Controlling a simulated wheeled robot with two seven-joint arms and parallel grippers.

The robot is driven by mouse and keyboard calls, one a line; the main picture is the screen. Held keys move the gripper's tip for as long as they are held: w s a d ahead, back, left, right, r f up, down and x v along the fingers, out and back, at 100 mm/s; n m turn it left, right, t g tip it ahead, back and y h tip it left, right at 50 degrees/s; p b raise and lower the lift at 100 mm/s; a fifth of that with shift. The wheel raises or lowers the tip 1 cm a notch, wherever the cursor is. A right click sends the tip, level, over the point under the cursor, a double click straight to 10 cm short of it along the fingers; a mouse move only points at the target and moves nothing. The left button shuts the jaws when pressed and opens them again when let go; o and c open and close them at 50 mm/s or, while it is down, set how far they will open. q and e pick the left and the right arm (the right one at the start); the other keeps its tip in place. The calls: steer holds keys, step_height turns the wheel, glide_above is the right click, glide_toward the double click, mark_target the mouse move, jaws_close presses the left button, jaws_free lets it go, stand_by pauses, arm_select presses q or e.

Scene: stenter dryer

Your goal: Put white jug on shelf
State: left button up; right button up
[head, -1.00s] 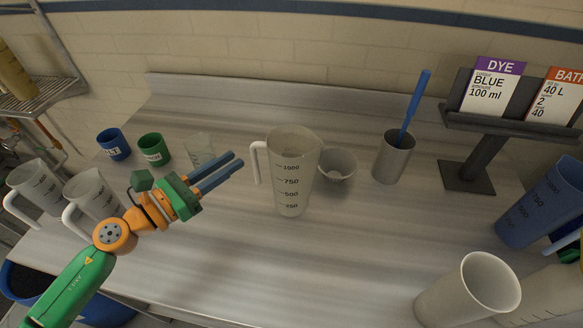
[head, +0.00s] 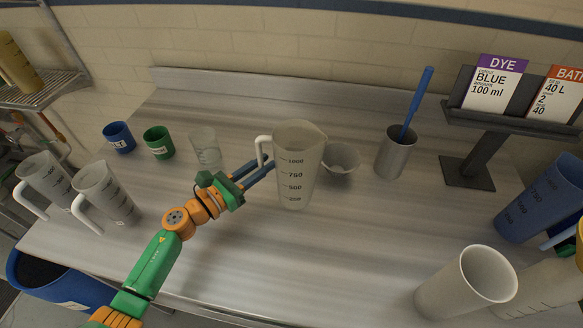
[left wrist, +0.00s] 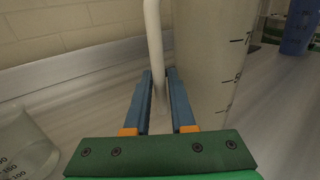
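The white jug (head: 297,165), with black graduation marks and a handle on its left, stands upright on the steel table in the head view. In the left wrist view its body (left wrist: 212,60) is at the right and its handle (left wrist: 154,40) rises between my finger ends. My left gripper (head: 262,170) is open, its two blue fingers (left wrist: 162,95) either side of the handle with a visible gap. The wire shelf (head: 45,92) is at the far left, with a tan jug on it. A small part of my right gripper (head: 564,238) shows at the right edge.
Two similar jugs (head: 105,192) stand at the table's left. Blue and green cups (head: 158,142) and a clear beaker (head: 205,147) stand behind my left arm. A white bowl (head: 340,165) sits close right of the jug. A steel cup (head: 395,155) holds a blue-handled tool.

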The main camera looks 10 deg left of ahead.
arm_select(q)
jaws_close()
stand_by(1.3)
